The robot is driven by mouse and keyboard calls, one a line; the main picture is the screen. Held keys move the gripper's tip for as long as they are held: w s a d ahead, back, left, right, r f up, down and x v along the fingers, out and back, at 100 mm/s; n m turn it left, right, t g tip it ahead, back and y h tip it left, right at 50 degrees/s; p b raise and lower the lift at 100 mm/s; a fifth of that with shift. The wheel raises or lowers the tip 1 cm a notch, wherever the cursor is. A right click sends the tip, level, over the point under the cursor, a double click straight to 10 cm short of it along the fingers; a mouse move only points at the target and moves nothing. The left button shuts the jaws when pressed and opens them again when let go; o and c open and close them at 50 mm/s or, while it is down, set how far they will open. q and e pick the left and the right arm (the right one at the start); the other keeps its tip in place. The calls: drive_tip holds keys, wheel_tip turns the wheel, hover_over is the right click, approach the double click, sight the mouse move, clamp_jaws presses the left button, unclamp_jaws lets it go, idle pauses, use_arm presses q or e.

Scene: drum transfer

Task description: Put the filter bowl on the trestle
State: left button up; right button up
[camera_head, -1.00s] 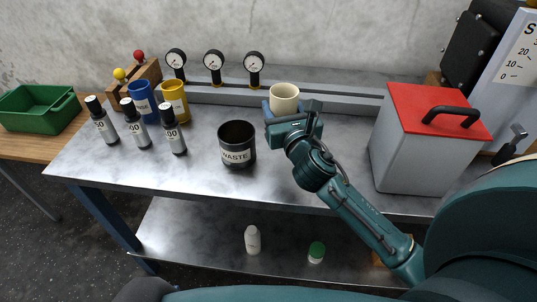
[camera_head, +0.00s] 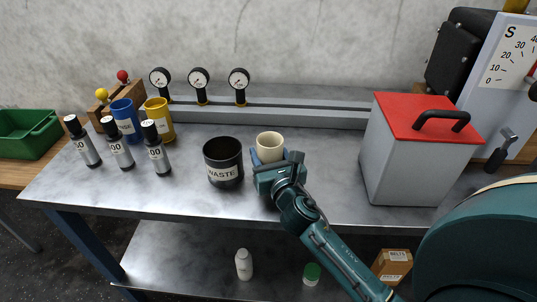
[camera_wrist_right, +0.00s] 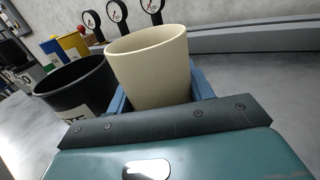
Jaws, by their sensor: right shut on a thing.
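The filter bowl appears to be the cream, cup-like vessel (camera_head: 269,142), upright and open at the top. It also shows large in the right wrist view (camera_wrist_right: 150,65). My right gripper (camera_head: 270,158) is shut on it, with a blue finger on each side of it. Whether its base is clear of the bench is hidden by the gripper. The trestle cannot be named surely; a wooden-topped table (camera_head: 10,174) at the far left may be it. My left gripper is not in view.
A black WASTE pot (camera_head: 224,172) stands just left of the bowl on the metal bench (camera_head: 190,205). Several labelled bottles (camera_head: 119,150), blue (camera_head: 125,125) and yellow (camera_head: 160,125) cups stand left. A red-lidded box (camera_head: 405,165) stands right. A green bin (camera_head: 27,135) takes up part of the wooden table.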

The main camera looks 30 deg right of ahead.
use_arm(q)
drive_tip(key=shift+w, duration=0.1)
use_arm(e)
drive_tip(key=o, duration=1.4)
drive_tip(key=shift+f, duration=0.1)
drive_tip(key=shift+r, duration=0.2)
drive_tip(key=s, duration=0.3)
drive_tip(key=s+a, duration=0.1)
drive_tip(key=s, duration=0.7)
drive_tip(key=shift+s+a+f+b, duration=0.1)
drive_tip(key=shift+a+f+b, duration=0.05)
drive_tip(key=shift+a+b, duration=0.25)
drive_tip(key=shift+s, duration=0.35)
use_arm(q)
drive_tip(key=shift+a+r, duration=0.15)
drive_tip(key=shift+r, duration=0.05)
